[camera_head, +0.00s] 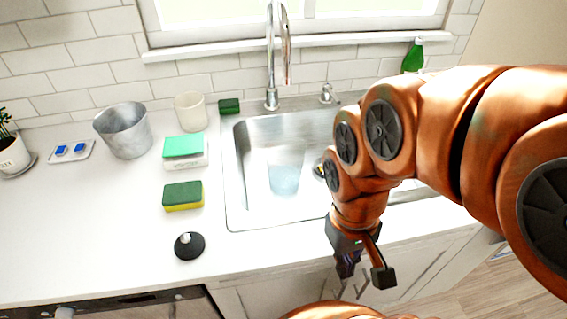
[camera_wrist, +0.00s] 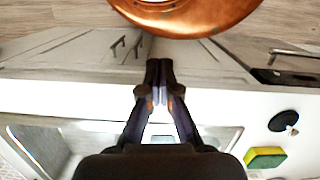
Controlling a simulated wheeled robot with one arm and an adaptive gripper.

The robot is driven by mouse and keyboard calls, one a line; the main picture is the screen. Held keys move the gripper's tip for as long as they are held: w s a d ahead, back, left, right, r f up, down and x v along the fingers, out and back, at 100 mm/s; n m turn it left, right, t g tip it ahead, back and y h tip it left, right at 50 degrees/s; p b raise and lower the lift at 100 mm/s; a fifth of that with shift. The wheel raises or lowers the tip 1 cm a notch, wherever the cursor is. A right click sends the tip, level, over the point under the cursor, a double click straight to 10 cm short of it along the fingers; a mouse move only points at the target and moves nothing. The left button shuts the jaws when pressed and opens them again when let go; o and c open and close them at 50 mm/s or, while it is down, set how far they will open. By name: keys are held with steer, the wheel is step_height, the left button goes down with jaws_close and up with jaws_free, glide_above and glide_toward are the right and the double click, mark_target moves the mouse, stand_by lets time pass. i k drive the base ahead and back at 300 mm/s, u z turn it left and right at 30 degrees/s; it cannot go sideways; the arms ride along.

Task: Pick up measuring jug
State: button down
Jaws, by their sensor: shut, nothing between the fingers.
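A clear, bluish vessel, which looks like the measuring jug (camera_head: 285,178), stands inside the metal sink (camera_head: 240,200), left of my arm in the head view. I cannot make out its handle or markings. My gripper (camera_head: 362,271) hangs in front of the counter's front edge, near the cabinet doors, to the right of and nearer than the jug. In the wrist view my gripper (camera_wrist: 159,72) has its fingertips together with nothing between them. The jug is not clear in the wrist view, where the gripper body covers part of the sink.
Left of the sink are a yellow-green sponge (camera_head: 183,196), a black round stopper (camera_head: 189,246), a green-topped box (camera_head: 184,150), a metal pot (camera_head: 125,130) and a cream cup (camera_head: 190,111). The faucet (camera_head: 271,60) rises behind the sink. A green bottle (camera_head: 413,57) stands back right.

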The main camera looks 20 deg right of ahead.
mark_target(285, 156)
steer(key=z, duration=0.45)
steer(key=k, duration=1.05)
steer(key=u, duration=1.5)
steer(key=i, duration=0.5)
